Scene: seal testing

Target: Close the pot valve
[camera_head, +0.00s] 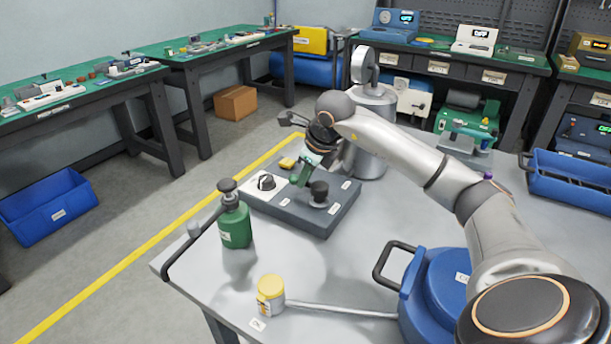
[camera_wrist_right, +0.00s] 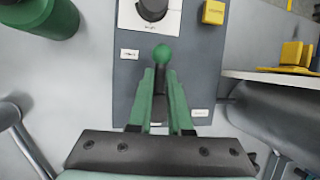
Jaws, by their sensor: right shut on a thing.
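A dark grey panel (camera_head: 325,222) lies on the table, with a black dial on a white plate (camera_head: 265,183), a yellow block (camera_head: 287,163) and a black knob (camera_head: 319,190). My right gripper (camera_head: 300,178) reaches down onto it from the right. In the right wrist view, its green fingers (camera_wrist_right: 160,80) are shut on a dark lever that ends in a green ball (camera_wrist_right: 162,54). The ball points toward the dial (camera_wrist_right: 153,8). The lever's base is hidden by the fingers. My left gripper is not in view.
A green bottle (camera_head: 235,226) and a yellow-lidded jar (camera_head: 270,294) stand in front of the panel. A steel vessel with a gauge (camera_head: 371,103) stands behind it. A blue vessel (camera_head: 440,290) is at lower right. A blue tray (camera_head: 570,180) is farther right.

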